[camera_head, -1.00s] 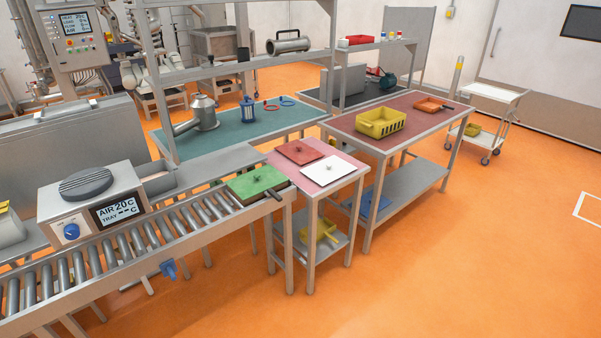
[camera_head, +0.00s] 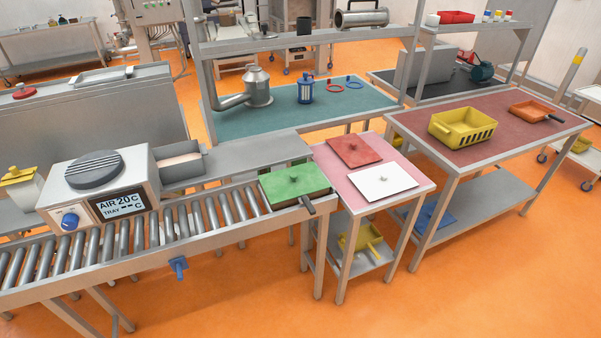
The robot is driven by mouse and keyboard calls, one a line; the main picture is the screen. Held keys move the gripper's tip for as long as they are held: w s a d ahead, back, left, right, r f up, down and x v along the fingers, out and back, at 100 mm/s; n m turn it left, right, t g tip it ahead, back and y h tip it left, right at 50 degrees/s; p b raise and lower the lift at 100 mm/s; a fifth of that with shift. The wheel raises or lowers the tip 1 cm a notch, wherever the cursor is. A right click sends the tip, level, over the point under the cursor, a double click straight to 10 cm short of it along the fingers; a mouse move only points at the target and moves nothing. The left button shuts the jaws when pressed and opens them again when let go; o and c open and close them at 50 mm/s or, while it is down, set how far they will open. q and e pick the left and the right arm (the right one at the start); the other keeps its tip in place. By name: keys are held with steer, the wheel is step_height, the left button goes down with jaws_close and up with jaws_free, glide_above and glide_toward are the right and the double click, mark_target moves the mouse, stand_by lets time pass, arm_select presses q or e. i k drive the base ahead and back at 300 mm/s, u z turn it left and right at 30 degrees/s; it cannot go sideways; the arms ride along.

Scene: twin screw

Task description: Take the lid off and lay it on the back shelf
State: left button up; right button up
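A red lid (camera_head: 362,151) and a white lid (camera_head: 383,184) lie flat on the pink-topped side table. A grey metal vessel (camera_head: 258,92) with a conical top and a side spout stands on the teal bench. The raised back shelf (camera_head: 290,42) runs above that bench; a dark cup (camera_head: 304,26) and a metal cylinder (camera_head: 362,17) are on it. Neither of my grippers shows in this view.
A heater box with a display (camera_head: 98,188) stands at the conveyor's left. A yellow basket (camera_head: 462,127) and an orange tray (camera_head: 537,111) sit on the red-topped table (camera_head: 420,122). The orange floor (camera_head: 480,285) in front is clear.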

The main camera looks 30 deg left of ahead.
mark_target(298, 182)
steer(key=u, duration=0.3)
steer(key=i, duration=0.75)
steer(key=u, duration=1.3)
steer(key=i, duration=0.65)
steer(key=u, duration=0.7)
